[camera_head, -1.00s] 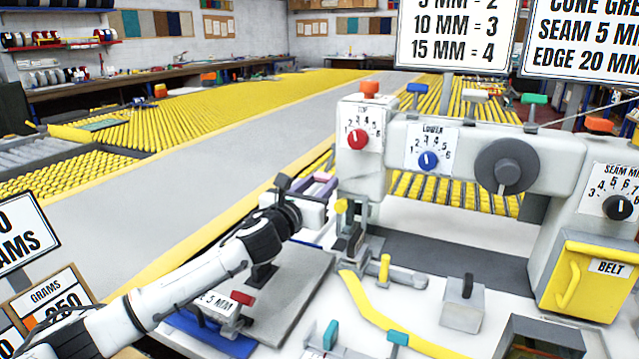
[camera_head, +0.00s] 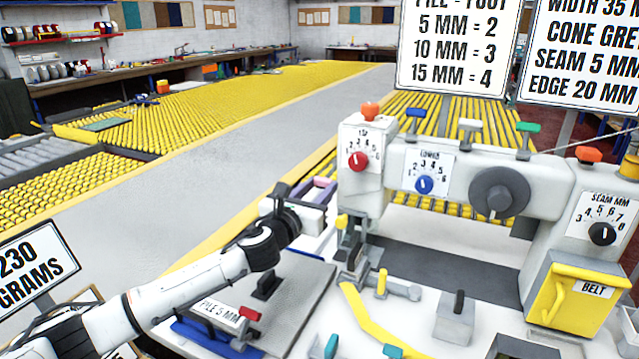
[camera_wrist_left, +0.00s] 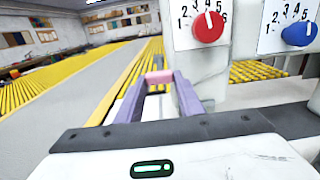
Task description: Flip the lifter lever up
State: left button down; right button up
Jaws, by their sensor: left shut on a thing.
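My left gripper (camera_head: 318,188) reaches in from the left beside the white machine head. Its two purple fingers are closed on a short pink bar (camera_wrist_left: 159,77), seen between the fingertips in the left wrist view. The bar looks like the grip of the lifter lever; the rest of the lever is hidden behind the machine head and my gripper. The white machine (camera_head: 455,165) carries a red dial (camera_head: 358,161) and a blue dial (camera_head: 424,185). My right gripper is not in view.
A grey plate (camera_head: 300,290) with a black handle lies below my arm. A yellow belt cover (camera_head: 565,295) is at the right. The grey walkway at the left is clear.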

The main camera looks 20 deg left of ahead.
pick_arm(q)
notch_tip(320, 180, up, 4)
jog(key=shift+w+f+p, duration=0.1)
jog(key=shift+f+p, duration=0.15)
jog(key=shift+p, duration=0.65)
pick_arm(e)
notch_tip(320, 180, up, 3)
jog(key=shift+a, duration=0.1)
pick_arm(q)
jog(key=c, duration=1.2)
grip_release()
jog(key=shift+f, duration=0.2)
jog(key=s, duration=1)
jog(key=shift+s+a+b, duration=0.2)
jog(key=shift+b, duration=0.25)
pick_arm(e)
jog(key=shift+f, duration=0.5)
